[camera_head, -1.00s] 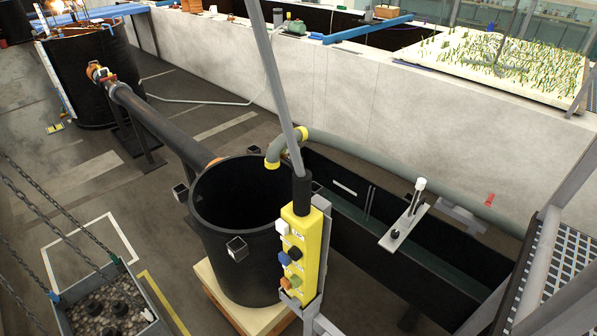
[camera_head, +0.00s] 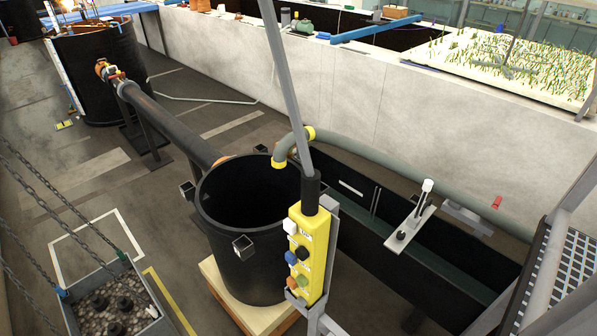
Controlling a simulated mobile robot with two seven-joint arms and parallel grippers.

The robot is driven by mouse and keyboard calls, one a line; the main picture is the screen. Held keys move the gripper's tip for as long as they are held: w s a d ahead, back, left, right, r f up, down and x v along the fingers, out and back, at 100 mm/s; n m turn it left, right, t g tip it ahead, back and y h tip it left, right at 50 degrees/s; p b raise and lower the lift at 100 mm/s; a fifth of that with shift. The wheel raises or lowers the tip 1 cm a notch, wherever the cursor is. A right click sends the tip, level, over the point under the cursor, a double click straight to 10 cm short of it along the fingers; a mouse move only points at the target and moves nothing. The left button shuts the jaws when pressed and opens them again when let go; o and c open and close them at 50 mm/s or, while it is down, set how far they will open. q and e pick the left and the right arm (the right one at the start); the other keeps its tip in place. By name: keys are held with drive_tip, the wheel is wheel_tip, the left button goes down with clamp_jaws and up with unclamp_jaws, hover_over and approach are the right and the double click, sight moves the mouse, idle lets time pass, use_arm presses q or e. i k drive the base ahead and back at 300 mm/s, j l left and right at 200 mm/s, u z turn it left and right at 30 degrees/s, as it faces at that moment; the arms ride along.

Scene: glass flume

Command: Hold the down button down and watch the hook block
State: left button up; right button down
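A yellow control pendant (camera_head: 316,232) hangs upright from a grey cable, held beside a grey metal bracket (camera_head: 329,262). Its left face bears a white button (camera_head: 290,227), a black button (camera_head: 302,253), a blue button (camera_head: 291,258), an orange button (camera_head: 291,282) and a green button (camera_head: 303,281). The labels are too small to read, so I cannot tell which is the down button. No button is visibly touched. The hook block is not visible. Chains (camera_head: 45,205) come down at the left to a grey crate of stones (camera_head: 128,296). Neither gripper is in view.
A black open tank (camera_head: 215,245) on a wooden pallet (camera_head: 262,317) stands just behind the pendant. A black trough (camera_head: 372,235) runs to the right. A perforated metal platform (camera_head: 565,285) is at the right edge. Bare floor (camera_head: 150,225) lies between the crate and tank.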

sight(301, 252)
drive_tip(key=j+u, duration=0.15)
drive_tip(key=j, duration=1.3)
drive_tip(key=k, duration=0.05)
